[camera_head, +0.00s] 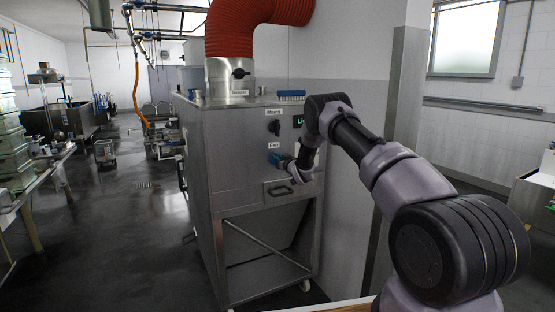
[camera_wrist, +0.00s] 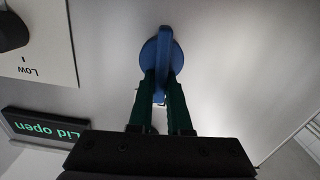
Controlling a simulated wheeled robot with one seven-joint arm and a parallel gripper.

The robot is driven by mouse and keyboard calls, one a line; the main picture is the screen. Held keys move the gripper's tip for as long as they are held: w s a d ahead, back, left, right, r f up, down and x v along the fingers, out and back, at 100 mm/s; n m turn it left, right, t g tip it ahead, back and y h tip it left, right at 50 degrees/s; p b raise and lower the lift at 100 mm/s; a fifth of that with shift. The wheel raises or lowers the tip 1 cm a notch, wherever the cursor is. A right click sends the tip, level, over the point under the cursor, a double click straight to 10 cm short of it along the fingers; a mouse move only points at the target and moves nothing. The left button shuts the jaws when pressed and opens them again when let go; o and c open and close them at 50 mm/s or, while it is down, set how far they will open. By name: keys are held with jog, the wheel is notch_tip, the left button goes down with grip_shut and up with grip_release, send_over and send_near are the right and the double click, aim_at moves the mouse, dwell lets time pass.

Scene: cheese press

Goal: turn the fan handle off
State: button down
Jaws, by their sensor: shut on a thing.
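The fan handle (camera_wrist: 164,50) is a blue rotary knob with a raised grip bar on a round base. It sits on the grey metal panel, and in the wrist view the bar runs nearly straight up and down. My gripper (camera_wrist: 162,88) is shut on it, with one dark green finger on each side of the bar. In the head view my gripper (camera_head: 279,160) reaches the cabinet front just below the "Fan" label (camera_head: 274,145). The handle is small there and largely covered by the gripper.
The steel cabinet (camera_head: 245,180) has a black "Mains" switch (camera_head: 274,128) above the fan handle and a drawer-like pull (camera_head: 279,191) below. A green "Lid open" display (camera_wrist: 42,127) and a black knob marked "Low" (camera_wrist: 12,32) are near the gripper in the wrist view.

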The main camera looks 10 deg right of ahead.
jog(key=n, duration=0.4)
jog(key=a+f+n, duration=0.1)
jog(key=n, duration=0.8)
jog(key=shift+s+a+f, duration=0.25)
jog(key=shift+a, duration=0.1)
jog(key=shift+f+n, duration=0.2)
jog(key=shift+n, duration=0.75)
jog(key=shift+f+n, duration=0.15)
jog(key=shift+n, duration=0.8)
jog(key=c, duration=0.9)
grip_release()
jog(key=shift+o, duration=0.2)
jog(key=shift+s, duration=0.1)
